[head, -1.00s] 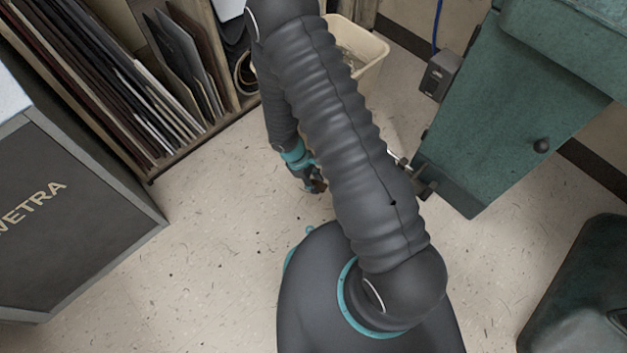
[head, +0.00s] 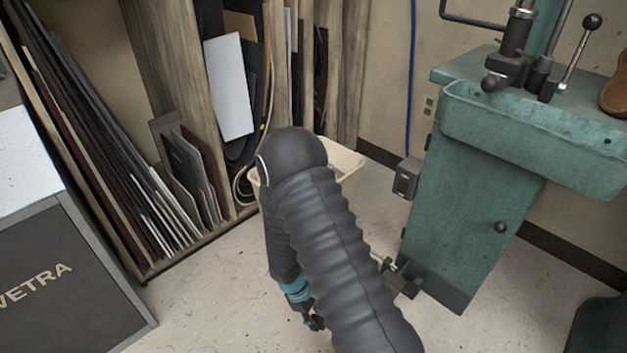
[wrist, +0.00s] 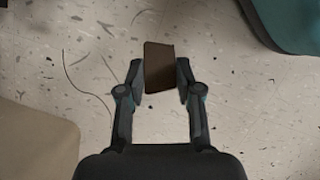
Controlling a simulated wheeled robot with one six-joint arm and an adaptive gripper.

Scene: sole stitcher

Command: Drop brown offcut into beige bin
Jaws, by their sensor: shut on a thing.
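The brown offcut (wrist: 159,68) is a small flat piece between the fingertips of my gripper (wrist: 160,78) in the wrist view. My gripper is shut on it, above the speckled floor. In the head view my gripper (head: 312,322) hangs low beside my arm, and the offcut is hard to make out there. The beige bin (head: 347,163) stands on the floor behind my arm, against the wooden rack. My arm hides most of it; its right rim and corner show. A beige shape lies at the lower left of the wrist view; I cannot tell if it is the bin.
A wooden rack (head: 235,213) with dark sheets stands at the left and back. A grey cabinet (head: 75,290) is at the lower left. The green machine (head: 465,235) stands right of the bin, with a pedal (head: 402,283) low down. Scraps litter the floor.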

